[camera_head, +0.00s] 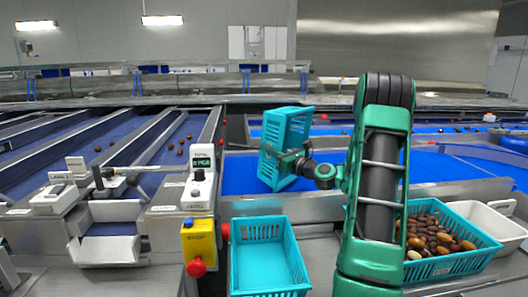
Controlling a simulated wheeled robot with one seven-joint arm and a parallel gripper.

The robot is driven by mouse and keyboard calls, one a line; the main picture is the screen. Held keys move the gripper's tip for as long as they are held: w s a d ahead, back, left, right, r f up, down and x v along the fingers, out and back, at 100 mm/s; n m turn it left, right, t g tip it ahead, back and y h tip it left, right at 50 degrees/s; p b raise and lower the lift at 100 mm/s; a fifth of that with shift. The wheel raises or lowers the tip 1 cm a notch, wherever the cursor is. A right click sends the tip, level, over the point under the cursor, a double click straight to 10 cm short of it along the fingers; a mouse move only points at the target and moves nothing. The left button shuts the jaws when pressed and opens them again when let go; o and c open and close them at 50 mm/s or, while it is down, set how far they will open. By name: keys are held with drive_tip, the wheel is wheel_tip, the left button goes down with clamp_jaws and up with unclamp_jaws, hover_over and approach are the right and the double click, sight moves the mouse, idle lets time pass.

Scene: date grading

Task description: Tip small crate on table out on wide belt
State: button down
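A small turquoise slatted crate (287,128) is tipped steeply on its side above the wide blue belt (238,172), in the middle of the head view. My gripper (297,160) is at the crate's lower right side and appears shut on its wall; the fingertips are mostly hidden. No dates show inside the crate, but its inside is largely hidden. No heap of dates shows on the visible belt below it. My green and black arm hides part of the belt to the right.
An empty turquoise crate (266,222) stands in front on the table. A turquoise crate (479,238) full of brown dates is at right, with a white bin (497,222) behind it. A yellow stop box (198,243) and a control post (199,184) stand left.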

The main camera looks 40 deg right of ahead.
sight(277, 134)
drive_tip(key=shift+s+d+r+t, duration=0.1)
drive_tip(key=shift+s+d+t, duration=0.1)
drive_tip(key=shift+s+t, duration=0.5)
drive_tip(key=shift+s+d+r+t, duration=0.15)
drive_tip(key=shift+s+t, duration=0.25)
drive_tip(key=shift+s, duration=0.6)
idle(0.8)
drive_tip(key=shift+r, duration=2.55)
